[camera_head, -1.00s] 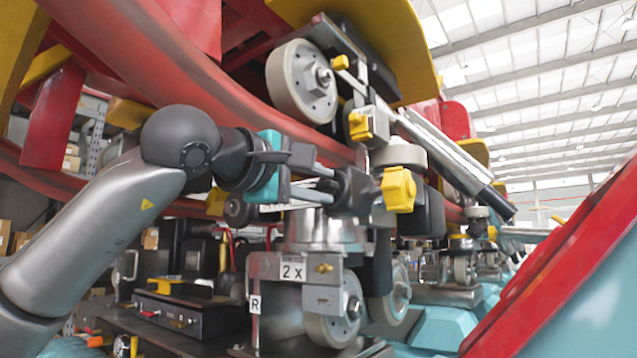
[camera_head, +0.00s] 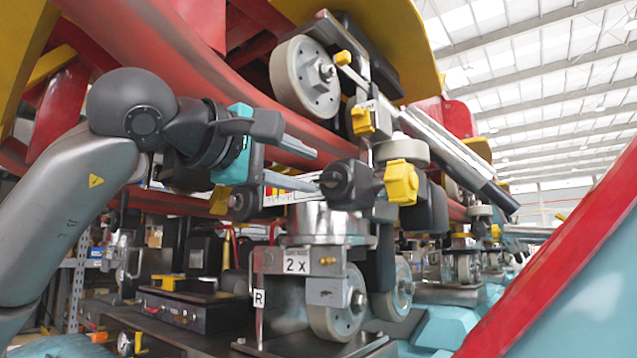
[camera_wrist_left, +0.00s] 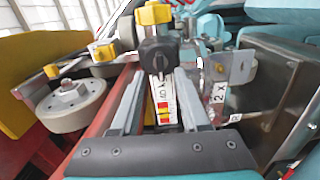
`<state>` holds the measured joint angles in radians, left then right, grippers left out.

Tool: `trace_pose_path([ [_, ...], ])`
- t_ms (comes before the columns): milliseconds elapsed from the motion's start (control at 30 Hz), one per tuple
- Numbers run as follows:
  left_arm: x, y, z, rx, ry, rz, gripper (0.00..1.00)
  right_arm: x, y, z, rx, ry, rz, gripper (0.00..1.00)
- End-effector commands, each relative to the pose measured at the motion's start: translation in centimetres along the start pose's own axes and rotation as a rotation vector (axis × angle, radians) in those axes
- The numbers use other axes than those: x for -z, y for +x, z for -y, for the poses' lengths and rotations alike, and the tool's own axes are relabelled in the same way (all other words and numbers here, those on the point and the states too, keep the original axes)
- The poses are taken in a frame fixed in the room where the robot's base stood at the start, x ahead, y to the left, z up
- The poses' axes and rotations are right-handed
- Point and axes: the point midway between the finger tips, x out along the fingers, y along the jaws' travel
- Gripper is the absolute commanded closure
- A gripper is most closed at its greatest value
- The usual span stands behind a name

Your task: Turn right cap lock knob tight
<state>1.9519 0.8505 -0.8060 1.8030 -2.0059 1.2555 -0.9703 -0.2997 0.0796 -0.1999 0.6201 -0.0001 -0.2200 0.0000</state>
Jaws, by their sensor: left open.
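A black knob (camera_head: 348,185) with a raised grip stands at the end of a pale bar labelled "40 N" on the wheel assembly. In the left wrist view the black knob (camera_wrist_left: 158,55) is straight ahead, with a yellow knob (camera_wrist_left: 153,13) just behind it. The yellow knob also shows in the head view (camera_head: 402,182), right of the black one. My left gripper (camera_head: 318,168) is open and points at the black knob from the left. In the left wrist view its fingers (camera_wrist_left: 160,80) are apart, with the labelled bar showing between them. They appear short of the black knob.
A metal bracket marked "2 x" (camera_head: 296,264) sits below the knob. A grey wheel (camera_head: 306,76) and a red rail (camera_head: 190,60) are above. A dark box (camera_head: 185,308) lies lower left. A red-edged panel (camera_head: 570,260) slopes across the right.

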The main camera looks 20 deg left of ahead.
Motion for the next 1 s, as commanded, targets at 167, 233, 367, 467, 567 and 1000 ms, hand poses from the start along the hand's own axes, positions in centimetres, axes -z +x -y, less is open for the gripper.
trace_pose_path([
  [167,0.0,-4.7,0.2,-0.005,0.001,-0.001,0.55,-0.1,1.5,0.0,0.0,0.0,0.0,0.0],
  [233,0.0,-6.2,0.1,-0.005,0.001,-0.002,0.55,-0.2,1.8,0.0,0.0,0.0,0.0,0.0],
  [367,0.0,-8.4,0.1,-0.003,0.001,-0.001,0.55,-0.2,2.2,0.0,0.0,0.0,0.0,0.0],
  [467,0.0,-9.5,0.1,-0.001,0.0,0.0,0.55,-0.2,2.3,0.0,0.0,0.0,0.0,0.0],
  [567,0.0,-10.1,0.0,0.0,0.001,-0.001,0.55,-0.2,2.4,0.0,0.0,0.0,0.0,0.0],
  [1000,0.0,-10.3,0.0,0.0,0.001,0.0,0.55,-0.2,2.4,0.0,0.0,0.0,0.0,0.0],
])
